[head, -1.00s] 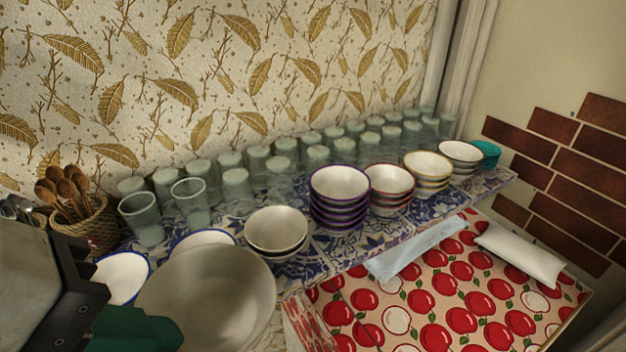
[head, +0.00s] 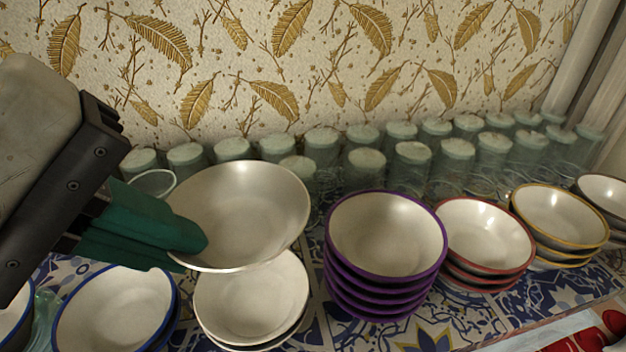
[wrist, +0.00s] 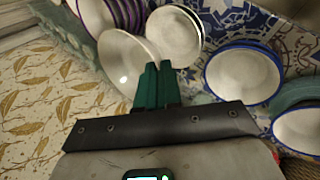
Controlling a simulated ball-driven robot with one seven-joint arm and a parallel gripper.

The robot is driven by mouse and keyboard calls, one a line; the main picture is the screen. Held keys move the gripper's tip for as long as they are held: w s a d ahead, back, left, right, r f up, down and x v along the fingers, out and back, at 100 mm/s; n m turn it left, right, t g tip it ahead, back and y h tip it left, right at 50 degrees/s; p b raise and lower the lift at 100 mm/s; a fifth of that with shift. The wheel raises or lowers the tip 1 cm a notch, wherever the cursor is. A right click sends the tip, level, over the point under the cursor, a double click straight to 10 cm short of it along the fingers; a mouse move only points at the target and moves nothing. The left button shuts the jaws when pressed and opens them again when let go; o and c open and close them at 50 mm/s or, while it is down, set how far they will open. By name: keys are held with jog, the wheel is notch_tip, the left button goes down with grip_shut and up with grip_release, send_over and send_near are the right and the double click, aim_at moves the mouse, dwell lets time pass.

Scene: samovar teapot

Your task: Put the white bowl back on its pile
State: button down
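The white bowl (head: 245,210) is tilted in the air, its rim between my gripper's green fingers (head: 190,236). My gripper (wrist: 157,72) is shut on that rim; the held bowl (wrist: 124,58) also shows in the wrist view. In the head view the bowl overlaps the back of the white pile (head: 250,300), a short stack of plain white bowls on the tiled shelf. The pile (wrist: 174,38) stands beside the held bowl in the wrist view. The exact height of the bowl above the pile is hard to tell.
Purple-rimmed bowls (head: 385,240) stand close right of the pile, then red-rimmed (head: 485,235) and yellow-rimmed ones (head: 560,215). Blue-rimmed bowls (head: 115,305) stand close on the left. Rows of upturned glasses (head: 410,165) line the wall behind.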

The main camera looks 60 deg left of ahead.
jog(key=shift+f+b, duration=2.25)
jog(key=shift+b, duration=0.05)
jog(key=shift+f+b, duration=0.45)
jog(key=shift+f, duration=1.1)
jog(key=shift+f, duration=0.1)
jog(key=c, duration=1.2)
grip_release()
jog(key=shift+f, duration=0.1)
jog(key=shift+c, duration=0.2)
jog(key=v, duration=1.1)
jog(key=shift+w+r, duration=0.15)
jog(key=shift+r, duration=0.1)
